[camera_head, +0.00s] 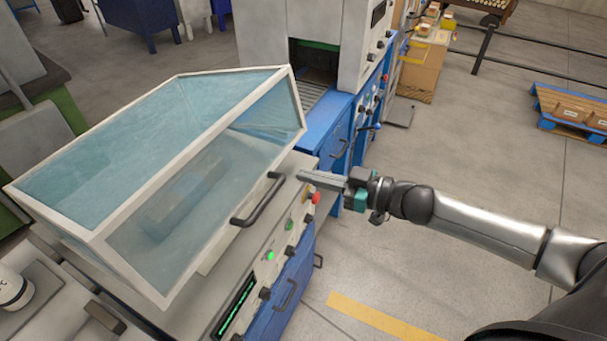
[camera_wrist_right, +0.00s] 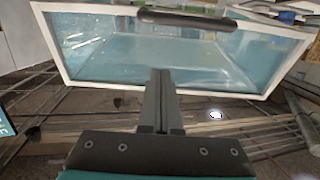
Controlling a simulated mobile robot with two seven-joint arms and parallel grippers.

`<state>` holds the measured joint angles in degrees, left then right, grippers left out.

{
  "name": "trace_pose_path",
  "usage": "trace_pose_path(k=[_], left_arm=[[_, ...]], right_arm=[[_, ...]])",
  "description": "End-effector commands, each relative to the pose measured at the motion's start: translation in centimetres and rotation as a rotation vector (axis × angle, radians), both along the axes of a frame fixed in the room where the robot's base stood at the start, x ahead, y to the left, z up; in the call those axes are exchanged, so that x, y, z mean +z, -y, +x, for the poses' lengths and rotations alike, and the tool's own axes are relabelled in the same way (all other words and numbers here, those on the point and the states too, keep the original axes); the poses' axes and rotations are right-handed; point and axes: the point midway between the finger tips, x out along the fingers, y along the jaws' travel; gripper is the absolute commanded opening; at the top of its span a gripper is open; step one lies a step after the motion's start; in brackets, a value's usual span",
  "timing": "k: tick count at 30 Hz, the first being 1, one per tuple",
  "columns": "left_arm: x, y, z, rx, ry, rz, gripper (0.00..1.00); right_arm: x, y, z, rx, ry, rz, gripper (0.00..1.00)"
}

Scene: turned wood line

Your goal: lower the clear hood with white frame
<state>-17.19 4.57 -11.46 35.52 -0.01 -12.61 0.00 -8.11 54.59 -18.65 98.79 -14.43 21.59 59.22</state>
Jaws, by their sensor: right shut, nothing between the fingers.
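The clear hood with white frame (camera_head: 180,75) stands over the machine at the left of the head view, with bluish panes. It looks tilted, but how far it is raised is hard to tell. A dark bar handle (camera_head: 258,202) shows at its front lower edge. The wrist view shows the hood's white frame (camera_wrist_right: 180,89) and the handle (camera_wrist_right: 186,20) ahead of my fingers. My right gripper (camera_head: 302,177) is shut and empty, just right of the handle and apart from it. It also shows in the wrist view (camera_wrist_right: 160,75). My left gripper is not in view.
Below the hood, the machine front carries a red button (camera_head: 316,198), green lit buttons (camera_head: 270,255) and a green display (camera_head: 235,305). A blue and white machine (camera_head: 345,40) stands behind. Open floor (camera_head: 440,290) lies to the right, with a loaded pallet (camera_head: 570,112) farther back.

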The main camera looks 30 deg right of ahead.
Motion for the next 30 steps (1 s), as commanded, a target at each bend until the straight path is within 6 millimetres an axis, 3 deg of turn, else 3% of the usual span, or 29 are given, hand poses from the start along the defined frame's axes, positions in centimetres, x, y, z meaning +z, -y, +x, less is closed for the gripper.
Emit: trace_pose_path(k=[21, 24, 30], left_arm=[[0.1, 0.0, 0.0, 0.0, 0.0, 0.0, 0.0], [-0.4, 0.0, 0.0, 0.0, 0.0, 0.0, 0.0], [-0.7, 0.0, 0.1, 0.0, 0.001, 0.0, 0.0]], right_arm=[[-1.0, -5.6, 7.3, -0.002, 0.003, 0.001, 0.0], [-3.0, -5.0, 6.4, -0.004, -0.004, 0.0, 0.0], [-4.5, -4.5, 5.8, -0.003, -0.001, 0.0, 0.0]])
